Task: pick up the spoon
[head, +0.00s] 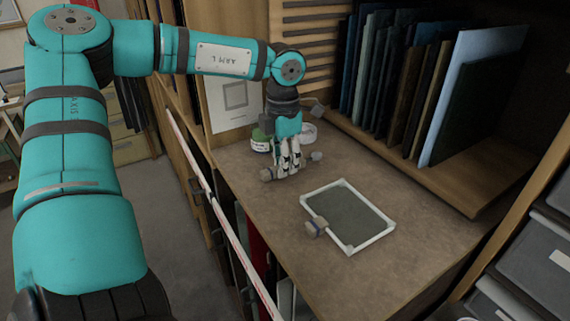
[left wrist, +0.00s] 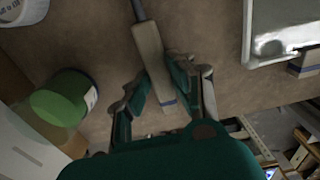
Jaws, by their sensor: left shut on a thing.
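My left gripper (head: 288,172) is low over the brown worktop and shut on a thin tool that I take to be the spoon. In the left wrist view, the gripper fingers (left wrist: 164,82) lie on both sides of the spoon's pale wooden handle (left wrist: 149,45). The handle has a blue band near its lower end and a dark shaft at the top. The shaft's far end is cut off there. In the head view, the spoon's grey end (head: 316,156) shows right of the fingers. I cannot tell whether it still touches the worktop. My right gripper is not in view.
A white-framed dark panel (head: 350,215) lies at the front right, with a blue-banded wooden handle (head: 314,227) at its left edge. A green-topped jar (head: 261,140) and a white round container (head: 303,133) stand close behind my gripper. Upright panes (head: 475,85) fill the back shelf.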

